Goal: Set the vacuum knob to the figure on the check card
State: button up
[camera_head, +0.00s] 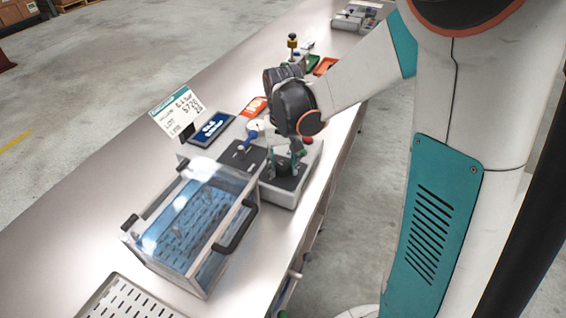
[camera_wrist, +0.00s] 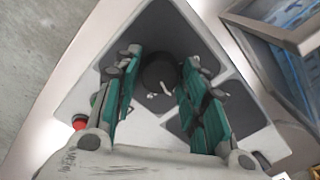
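The vacuum knob (camera_head: 284,169) is a dark round knob on a black plate on the control unit, partly hidden by my gripper in the head view. In the wrist view the knob (camera_wrist: 158,72) is dark with a small light mark. My gripper (camera_head: 286,160) points down over it. In the wrist view my gripper (camera_wrist: 161,66) has its teal fingers apart, one on each side of the knob, with gaps between fingers and knob. The check card (camera_head: 177,108) is a white card with a teal header standing behind the unit; its writing is too small to read surely.
A clear-lidded chamber (camera_head: 194,222) with black handles stands in front of the unit. A blue display (camera_head: 212,128) and a round gauge (camera_head: 255,127) are at the unit's back. A red button (camera_wrist: 80,122) is near one finger. A perforated tray (camera_head: 125,300) lies nearer.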

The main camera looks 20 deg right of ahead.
aim_at(283, 166)
jog(key=shift+o, duration=0.4)
jog(key=shift+r, duration=0.15)
notch_tip(283, 166, up, 12)
dwell(0.3)
jog(key=shift+s, duration=0.1)
jog(key=s+r+n+t, duration=0.1)
jog(key=s+t, duration=0.6)
jog(key=s, duration=0.8)
jog(key=shift+s+r+n, duration=0.35)
jog(key=shift+s+n, duration=0.05)
jog(key=shift+n, duration=0.3)
jog(key=shift+a, duration=0.1)
dwell(1.4)
